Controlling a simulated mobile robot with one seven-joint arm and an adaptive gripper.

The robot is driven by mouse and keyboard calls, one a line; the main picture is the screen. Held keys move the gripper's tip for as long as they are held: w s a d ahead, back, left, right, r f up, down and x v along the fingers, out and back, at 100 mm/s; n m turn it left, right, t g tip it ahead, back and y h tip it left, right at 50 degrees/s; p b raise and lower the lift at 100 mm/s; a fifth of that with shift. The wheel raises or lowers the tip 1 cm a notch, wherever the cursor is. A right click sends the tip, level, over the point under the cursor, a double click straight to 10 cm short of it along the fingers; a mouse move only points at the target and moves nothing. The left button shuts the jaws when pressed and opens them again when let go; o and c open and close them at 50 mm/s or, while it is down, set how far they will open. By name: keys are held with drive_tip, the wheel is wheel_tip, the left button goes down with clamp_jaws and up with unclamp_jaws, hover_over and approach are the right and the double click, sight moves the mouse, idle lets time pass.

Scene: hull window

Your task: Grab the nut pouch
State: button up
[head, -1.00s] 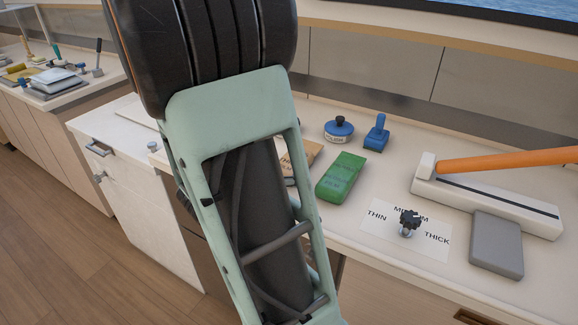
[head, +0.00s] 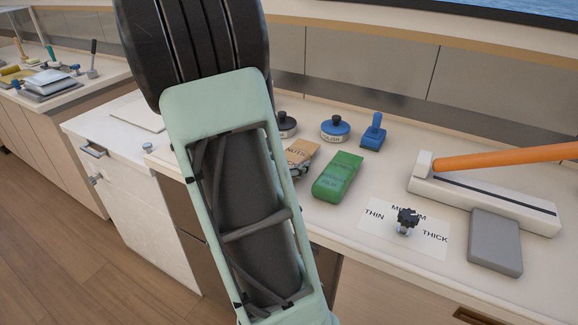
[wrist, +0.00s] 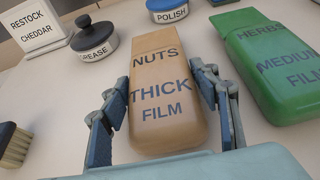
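The nut pouch (wrist: 165,95) is tan, marked NUTS and THICK FILM, and lies on the counter in the middle of the wrist view. In the head view the pouch (head: 302,150) shows partly behind my arm. My gripper (wrist: 161,80) is open, with one finger on each side of the pouch. The fingers lie close along its sides; I cannot tell whether either touches it. In the head view my arm hides most of the gripper.
A green herbs pouch (wrist: 275,62) lies close to the right of my right finger. A grease tin (wrist: 94,42), a polish tin (wrist: 170,8) and a restock card (wrist: 35,26) stand behind. A brush (wrist: 14,146) lies at left. A sealer with an orange arm (head: 490,202) stands at right.

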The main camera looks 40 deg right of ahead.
drive_tip(key=c, duration=0.9)
drive_tip(key=shift+o, duration=0.2)
drive_tip(key=shift+r, duration=0.1)
